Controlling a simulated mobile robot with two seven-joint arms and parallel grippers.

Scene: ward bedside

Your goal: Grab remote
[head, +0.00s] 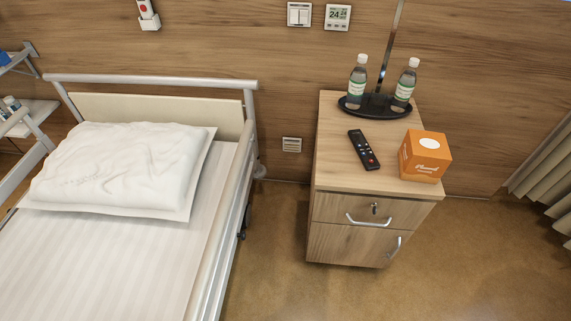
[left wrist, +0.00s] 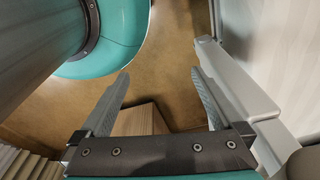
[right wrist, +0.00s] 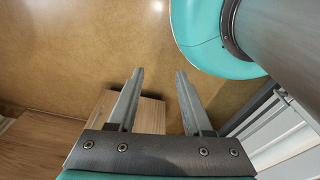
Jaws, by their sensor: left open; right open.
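The black remote (head: 364,150) lies on top of the wooden bedside cabinet (head: 333,172), left of an orange tissue box (head: 425,156) and apart from it. Its red button is at the near end. Neither gripper shows in the head view. In the left wrist view my left gripper (left wrist: 160,82) is open and empty, with floor and a wooden surface beyond its fingers. In the right wrist view my right gripper (right wrist: 159,75) is open and empty above the floor. The remote is not visible in either wrist view.
A bed (head: 90,260) with a pillow (head: 123,160) fills the left. Clear floor (head: 270,260) lies between bed and cabinet.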

